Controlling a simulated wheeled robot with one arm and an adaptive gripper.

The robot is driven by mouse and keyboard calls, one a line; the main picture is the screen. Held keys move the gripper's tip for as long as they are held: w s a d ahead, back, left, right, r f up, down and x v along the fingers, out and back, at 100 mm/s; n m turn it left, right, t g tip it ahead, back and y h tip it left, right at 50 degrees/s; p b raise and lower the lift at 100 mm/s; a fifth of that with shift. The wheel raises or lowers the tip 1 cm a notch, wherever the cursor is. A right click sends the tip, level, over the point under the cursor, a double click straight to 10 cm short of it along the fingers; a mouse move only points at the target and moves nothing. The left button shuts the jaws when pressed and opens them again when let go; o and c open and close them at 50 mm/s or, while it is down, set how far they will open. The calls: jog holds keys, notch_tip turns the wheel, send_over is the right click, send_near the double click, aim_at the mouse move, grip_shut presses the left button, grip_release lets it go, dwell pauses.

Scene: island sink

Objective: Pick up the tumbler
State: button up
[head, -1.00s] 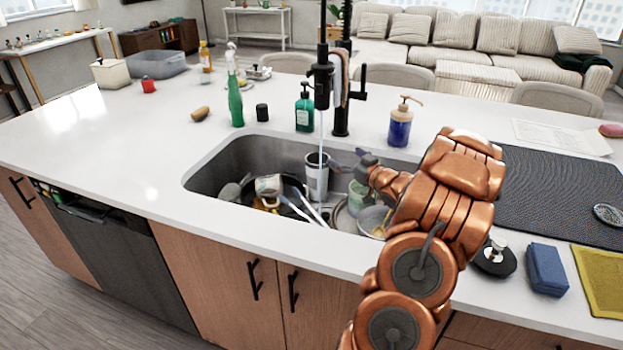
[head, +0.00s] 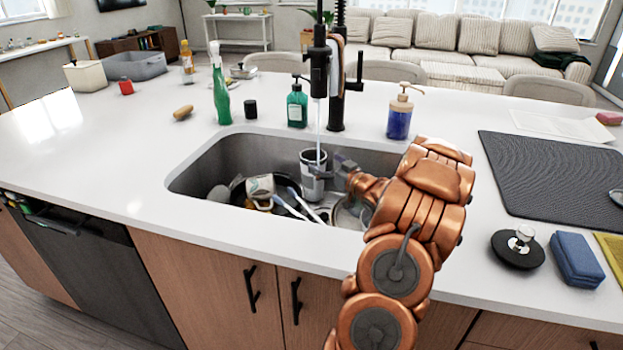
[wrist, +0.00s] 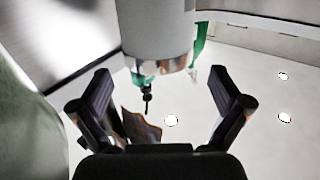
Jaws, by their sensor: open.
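The tumbler (head: 309,184), a grey-white cup with a dark rim, stands upright in the sink under the faucet. My gripper (head: 332,168) reaches into the sink from the right, and its fingers overlap the tumbler's right side in the head view. In the wrist view, my gripper (wrist: 160,88) is open and empty, with its two dark fingers spread wide. A pale grey cylinder, which looks like the tumbler (wrist: 157,28), lies ahead between the fingertips at the top. Whether the fingers touch it cannot be told.
The sink (head: 222,158) also holds a mug (head: 259,185) and several utensils and dishes left of the tumbler. The black faucet (head: 337,100) rises just behind. A blue soap bottle (head: 399,120) and a green bottle (head: 297,107) stand on the back counter.

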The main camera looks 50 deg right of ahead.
aim_at(306, 152)
jog(key=shift+w+d+f+p, duration=0.1)
jog(key=shift+w+d+p, duration=0.05)
jog(key=shift+w, duration=0.8)
jog(key=shift+w+d+f+p, duration=0.1)
jog(key=shift+w+d, duration=0.05)
jog(key=shift+w, duration=0.85)
jog(key=shift+w+d+p, duration=0.15)
jog(key=shift+w, duration=0.8)
jog(key=c, duration=1.6)
jog(key=shift+r, duration=0.1)
